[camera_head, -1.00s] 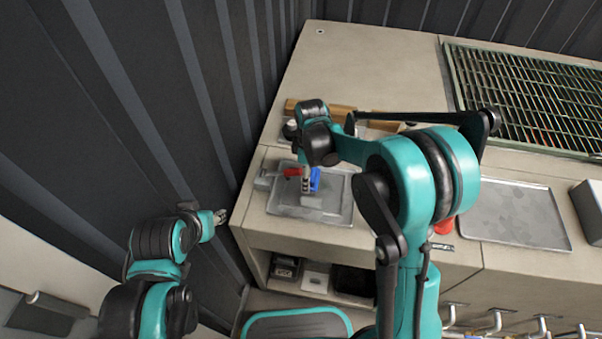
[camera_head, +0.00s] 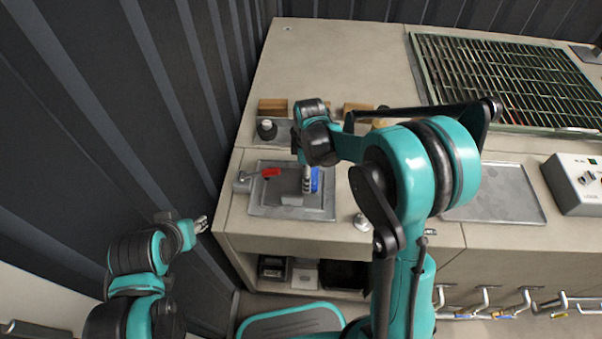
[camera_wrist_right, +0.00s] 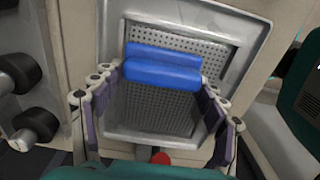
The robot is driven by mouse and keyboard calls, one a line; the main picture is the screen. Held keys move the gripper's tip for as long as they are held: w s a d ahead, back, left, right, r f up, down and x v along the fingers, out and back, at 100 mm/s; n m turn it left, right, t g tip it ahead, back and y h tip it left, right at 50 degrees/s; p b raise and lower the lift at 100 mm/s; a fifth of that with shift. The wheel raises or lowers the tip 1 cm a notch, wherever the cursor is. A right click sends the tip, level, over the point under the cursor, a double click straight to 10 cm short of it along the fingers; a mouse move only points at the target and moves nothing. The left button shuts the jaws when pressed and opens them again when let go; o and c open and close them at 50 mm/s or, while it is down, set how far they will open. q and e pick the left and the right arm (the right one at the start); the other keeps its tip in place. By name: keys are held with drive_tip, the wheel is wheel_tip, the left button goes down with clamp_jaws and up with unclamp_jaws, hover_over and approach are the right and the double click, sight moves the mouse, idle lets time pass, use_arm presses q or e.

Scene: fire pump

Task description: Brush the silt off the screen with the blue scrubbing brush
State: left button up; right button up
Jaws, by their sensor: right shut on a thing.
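The blue scrubbing brush (camera_wrist_right: 162,70) is held between the fingers of my right gripper (camera_wrist_right: 163,80) in the right wrist view. It lies across the upper part of the screen (camera_wrist_right: 158,112), a grey perforated plate in a pale frame. I cannot tell whether the brush touches the screen. No separate patch of silt is clear. In the head view, my right gripper (camera_head: 310,181) points down over the metal tray (camera_head: 265,205), with the brush (camera_head: 316,180) partly hidden. My left gripper (camera_head: 201,224) is off the counter at left; its jaw opening is too small to judge.
A red-handled thing (camera_head: 270,172) sits at the tray's left. Wooden blocks (camera_head: 272,106) and a dark-topped bottle (camera_head: 266,130) stand behind. A green-framed grate (camera_head: 505,80), another tray (camera_head: 500,195) and a grey control box (camera_head: 580,183) are at right. A dark ribbed wall is close at left.

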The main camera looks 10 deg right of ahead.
drive_tip(key=shift+s+d, duration=0.3)
drive_tip(key=shift+d, duration=0.5)
drive_tip(key=shift+r+p, duration=0.45)
drive_tip(key=shift+r, duration=0.05)
drive_tip(key=shift+r+p, duration=1.7)
drive_tip(key=shift+r, duration=0.75)
drive_tip(key=shift+r+p, duration=1.2)
drive_tip(key=shift+r, duration=0.4)
drive_tip(key=shift+f, duration=0.15)
